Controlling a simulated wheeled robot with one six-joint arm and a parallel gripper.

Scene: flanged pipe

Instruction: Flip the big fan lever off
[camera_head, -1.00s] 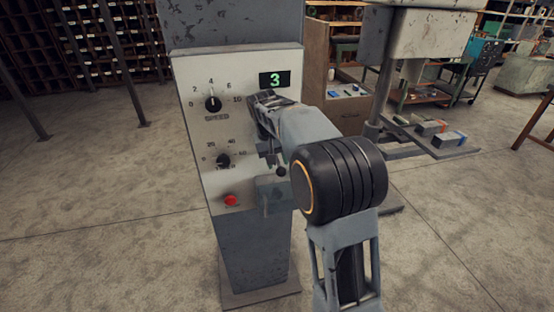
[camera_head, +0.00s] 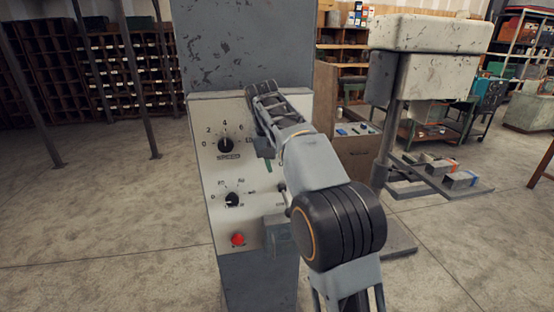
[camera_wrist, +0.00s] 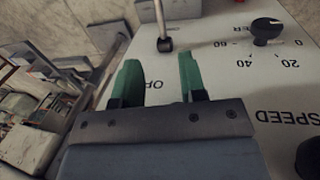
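In the head view the lever (camera_head: 282,187) is mostly hidden behind my arm. In the wrist view my gripper (camera_wrist: 159,60) is open, with two green fingers spread apart and nothing between them. Panel lettering between the fingers is partly covered. In the head view a green finger of my gripper (camera_head: 268,165) shows above the lever.
The panel also bears a speed knob (camera_head: 225,145), a smaller dial (camera_head: 232,200) and a red button (camera_head: 238,239). Floor to the left is open.

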